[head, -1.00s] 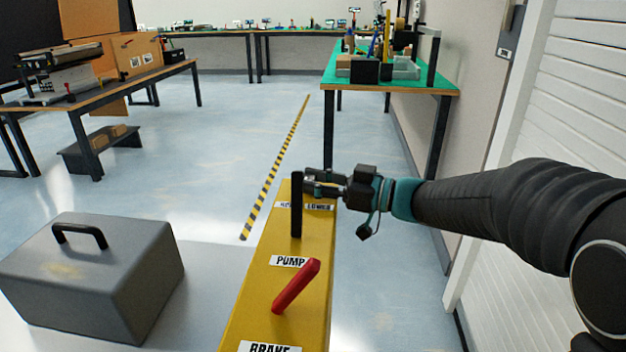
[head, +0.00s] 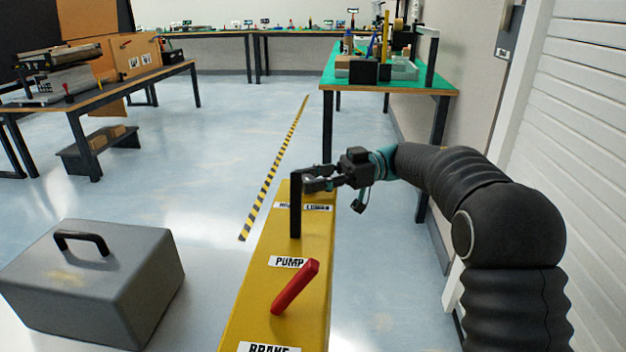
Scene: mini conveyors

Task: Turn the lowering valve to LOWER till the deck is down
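A yellow unit (head: 285,270) runs up the middle of the head view. Its far end has a label pair, the right one reading LOWER (head: 318,208); the left one is partly hidden by a black upright lever (head: 295,212). The lever stands behind the PUMP label (head: 288,262). My gripper (head: 308,181) is at the far end, beside the lever's top and above the labels. The valve handle cannot be made out there. I cannot tell whether the fingers are open or shut, or whether they touch anything. No deck can be identified.
A red lever (head: 295,287) leans between the PUMP and BRAKE (head: 268,347) labels. A grey case (head: 95,280) with a black handle stands at the left. A green-topped table (head: 440,83) is beyond. Open floor lies left of the striped tape (head: 272,170).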

